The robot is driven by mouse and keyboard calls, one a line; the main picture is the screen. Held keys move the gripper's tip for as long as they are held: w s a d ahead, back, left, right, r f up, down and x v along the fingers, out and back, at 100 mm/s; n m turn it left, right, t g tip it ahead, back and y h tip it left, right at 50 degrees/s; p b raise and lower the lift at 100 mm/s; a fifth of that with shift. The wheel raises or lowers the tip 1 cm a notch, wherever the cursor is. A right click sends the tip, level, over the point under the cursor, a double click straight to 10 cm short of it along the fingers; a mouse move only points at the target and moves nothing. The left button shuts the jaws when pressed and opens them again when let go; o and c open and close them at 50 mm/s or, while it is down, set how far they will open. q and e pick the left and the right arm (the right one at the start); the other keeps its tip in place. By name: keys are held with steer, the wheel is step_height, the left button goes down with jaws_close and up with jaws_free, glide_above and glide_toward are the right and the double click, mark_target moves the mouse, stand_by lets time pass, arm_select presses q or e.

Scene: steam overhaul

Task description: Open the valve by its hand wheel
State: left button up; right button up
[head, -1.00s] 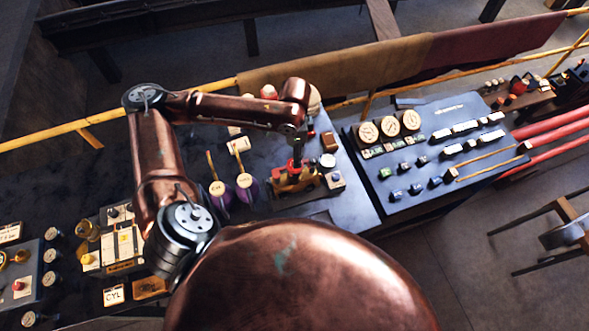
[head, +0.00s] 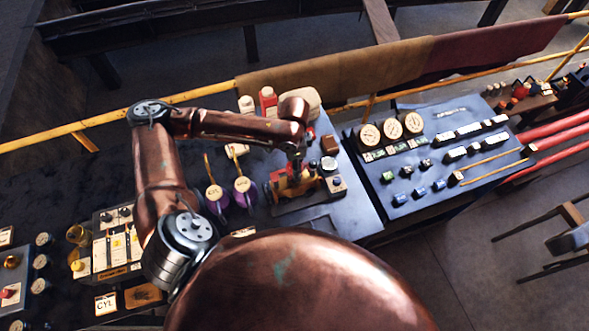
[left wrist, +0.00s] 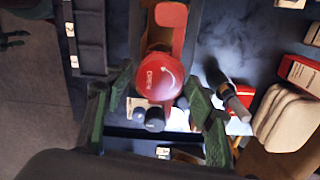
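The red hand wheel (left wrist: 160,76), marked OPEN with an arrow, shows from above in the left wrist view. It lies between the two green-padded fingers of my left gripper (left wrist: 160,88), with a visible gap on each side, so the gripper is open around or just above it. I cannot tell the height difference. In the head view my left gripper (head: 295,165) points down over the brass-coloured valve (head: 287,188) on its dark base, hiding most of the wheel. My right gripper is in neither view.
Two purple-based tags with sticks (head: 215,193) stand left of the valve. A gauge panel (head: 430,160) is to the right. A yellow rail (head: 190,95) runs along the back.

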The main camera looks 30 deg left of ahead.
arm_select(q)
steer(key=c, duration=0.9)
steer(key=shift+r+n+p, duration=0.15)
steer(key=shift+n+p, duration=0.45)
steer(key=shift+p, duration=0.35)
steer(key=n+p, duration=0.3)
steer(key=p, duration=0.1)
steer(key=shift+n+p, duration=0.6)
steer(key=shift+p, duration=0.35)
